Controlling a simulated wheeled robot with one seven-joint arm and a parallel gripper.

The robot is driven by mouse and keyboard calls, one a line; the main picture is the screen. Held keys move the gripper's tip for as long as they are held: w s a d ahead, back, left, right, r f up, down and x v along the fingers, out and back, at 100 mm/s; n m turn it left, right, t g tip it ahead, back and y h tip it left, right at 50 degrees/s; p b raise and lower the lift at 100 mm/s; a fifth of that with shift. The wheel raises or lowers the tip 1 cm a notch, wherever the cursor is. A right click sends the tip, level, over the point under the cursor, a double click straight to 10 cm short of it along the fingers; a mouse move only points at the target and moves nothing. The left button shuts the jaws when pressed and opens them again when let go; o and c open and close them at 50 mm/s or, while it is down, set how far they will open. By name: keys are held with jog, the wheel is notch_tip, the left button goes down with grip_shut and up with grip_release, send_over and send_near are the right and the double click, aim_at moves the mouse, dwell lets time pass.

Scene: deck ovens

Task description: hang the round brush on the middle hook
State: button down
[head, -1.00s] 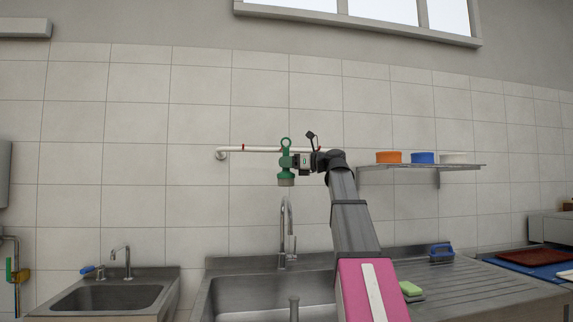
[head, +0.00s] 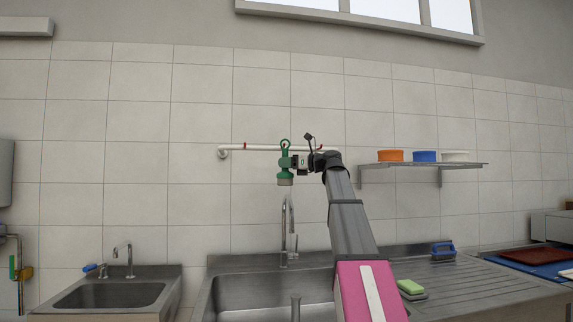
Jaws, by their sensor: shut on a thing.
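The round brush (head: 285,165) is green, with a ring at its top and a grey round bristle end at the bottom. It hangs upright in my gripper (head: 291,162), which is shut on its handle from the right. The ring overlaps the white wall rail (head: 262,148) in the head view; I cannot tell whether it touches the rail or a hook. A red hook (head: 244,146) shows near the rail's left end, and another red mark (head: 323,148) shows right of my gripper. The middle hook is not clearly visible; the brush seems to hide it.
A steel shelf (head: 425,165) with orange, blue and white round tubs is on the wall to the right. The tall tap (head: 287,225) of the large sink (head: 230,287) stands just below the brush. The wall left of the rail is bare.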

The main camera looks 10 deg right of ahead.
jog(key=shift+w+f, duration=0.25)
jog(key=shift+w, duration=0.55)
jog(key=shift+w+f, duration=0.2)
jog(key=shift+w, duration=0.65)
jog(key=shift+w+f, duration=0.25)
jog(key=shift+w, duration=0.55)
jog(key=c, duration=0.8)
grip_release()
jog(key=v, duration=1.1)
